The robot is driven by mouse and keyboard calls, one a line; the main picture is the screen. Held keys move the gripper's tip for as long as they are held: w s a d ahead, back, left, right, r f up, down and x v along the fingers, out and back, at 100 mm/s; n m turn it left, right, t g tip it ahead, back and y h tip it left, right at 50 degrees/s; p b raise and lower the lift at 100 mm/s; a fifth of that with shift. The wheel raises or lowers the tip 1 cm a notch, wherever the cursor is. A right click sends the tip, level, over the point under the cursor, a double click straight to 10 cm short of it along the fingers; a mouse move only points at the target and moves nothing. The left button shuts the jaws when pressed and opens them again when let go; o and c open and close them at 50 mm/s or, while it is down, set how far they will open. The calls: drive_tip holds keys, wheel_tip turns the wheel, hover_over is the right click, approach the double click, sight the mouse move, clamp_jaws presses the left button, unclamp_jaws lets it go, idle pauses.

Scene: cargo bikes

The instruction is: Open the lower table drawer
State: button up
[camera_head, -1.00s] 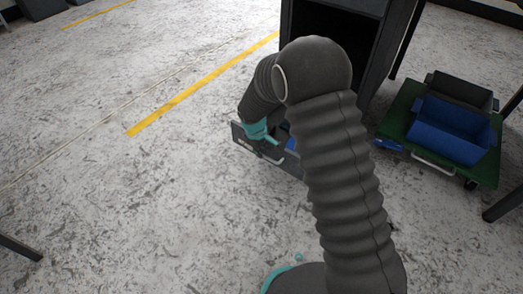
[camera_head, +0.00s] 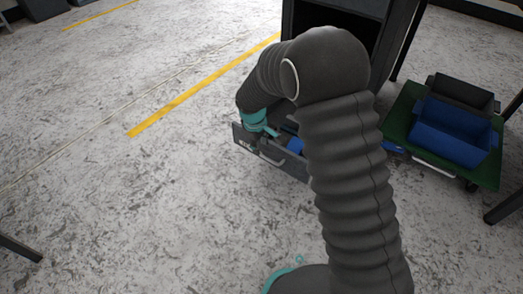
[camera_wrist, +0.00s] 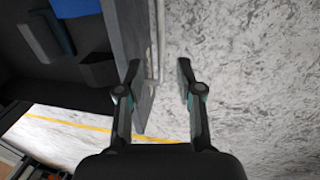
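The lower table drawer (camera_head: 292,166) stands pulled out from the dark cabinet, its grey front panel facing the open floor. A light bar handle (camera_head: 271,160) runs along that front. In the wrist view the drawer front (camera_wrist: 128,30) and its handle (camera_wrist: 157,30) run down from the top. My gripper (camera_wrist: 160,68) is open, with the handle between its spread fingers. The left finger overlaps the drawer front in the picture; the right finger is over the floor side, apart from the handle. In the head view my gripper is mostly hidden behind my wrist.
A blue item (camera_head: 295,146) and dark bins (camera_wrist: 98,70) are inside the drawer. A green cart (camera_head: 402,112) with a blue bin (camera_head: 450,135) and a dark bin (camera_head: 462,92) stands at right. The floor in front and left is clear, with a yellow line (camera_head: 190,93).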

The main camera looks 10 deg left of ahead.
wheel_tip(320, 180, up, 7)
drive_tip(key=s, duration=0.1)
drive_tip(key=shift+a+f, duration=0.2)
drive_tip(key=shift+a, duration=0.05)
drive_tip(key=shift+s, duration=0.1)
idle(0.3)
drive_tip(key=s+d+f+m+g, duration=0.1)
drive_tip(key=s+d+f+m, duration=0.15)
drive_tip(key=s, duration=0.25)
drive_tip(key=s+d+r+m+t+p, duration=0.1)
drive_tip(key=s+d+r+m+p, duration=0.2)
drive_tip(key=s+d+r, duration=0.4)
drive_tip(key=s+d+r+m+t+p, duration=0.2)
drive_tip(key=s+d+r, duration=0.5)
drive_tip(key=d+r, duration=0.4)
drive_tip(key=s+d+r+m+t+p, duration=0.1)
drive_tip(key=s+d+r+m+p, duration=0.3)
drive_tip(key=r, duration=1)
drive_tip(key=s+d+m, duration=0.1)
drive_tip(key=s+d, duration=0.2)
drive_tip(key=d, duration=0.2)
drive_tip(key=shift+s+d+r+m+t+y, duration=0.25)
drive_tip(key=shift+s+d+m+t+y, duration=0.05)
drive_tip(key=shift+m+y, duration=0.1)
